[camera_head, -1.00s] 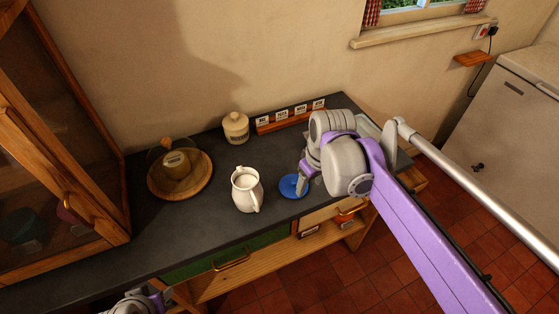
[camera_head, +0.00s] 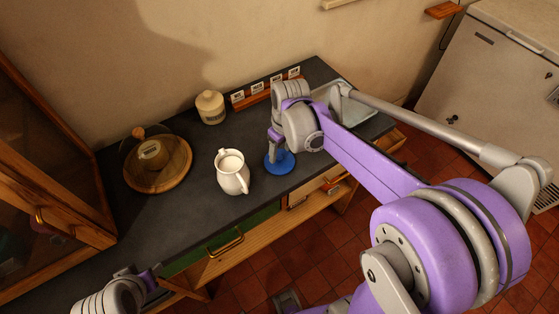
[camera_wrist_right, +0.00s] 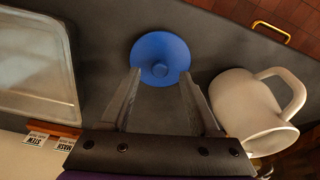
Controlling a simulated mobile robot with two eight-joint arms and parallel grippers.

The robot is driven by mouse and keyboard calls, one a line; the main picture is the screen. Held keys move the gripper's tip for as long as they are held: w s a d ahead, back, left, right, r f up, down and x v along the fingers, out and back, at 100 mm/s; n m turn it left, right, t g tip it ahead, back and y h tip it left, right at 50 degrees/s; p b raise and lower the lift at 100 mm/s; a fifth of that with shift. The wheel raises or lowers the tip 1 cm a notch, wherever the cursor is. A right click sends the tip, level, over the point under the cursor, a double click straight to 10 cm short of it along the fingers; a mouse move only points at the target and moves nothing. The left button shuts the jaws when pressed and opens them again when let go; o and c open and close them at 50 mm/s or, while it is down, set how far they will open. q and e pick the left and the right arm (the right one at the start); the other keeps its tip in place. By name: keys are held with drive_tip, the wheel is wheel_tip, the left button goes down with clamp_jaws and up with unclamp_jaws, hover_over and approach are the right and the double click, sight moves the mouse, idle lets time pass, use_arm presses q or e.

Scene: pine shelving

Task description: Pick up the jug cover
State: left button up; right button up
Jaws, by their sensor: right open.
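The jug cover, a blue disc with a small central knob (camera_head: 284,164), lies on the dark worktop (camera_head: 205,205) to the right of the white jug (camera_head: 232,178). My right gripper (camera_head: 274,158) is over the cover in the head view and hides part of it. In the right wrist view the gripper (camera_wrist_right: 161,76) is open, its fingertips spread at the near edge of the cover (camera_wrist_right: 160,48), with the knob ahead between them and nothing held. The jug also shows there (camera_wrist_right: 245,105), beside the right finger. My left arm's end is at the bottom left, its jaws unclear.
A lidded cream jar (camera_head: 210,108) and a wooden rack with labels (camera_head: 262,95) stand at the back. A glass-covered wooden board (camera_head: 172,180) is at left.

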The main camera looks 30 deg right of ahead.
sight(279, 160)
drive_tip(key=shift+w+f, duration=0.2)
drive_tip(key=shift+f, duration=1)
clamp_jaws()
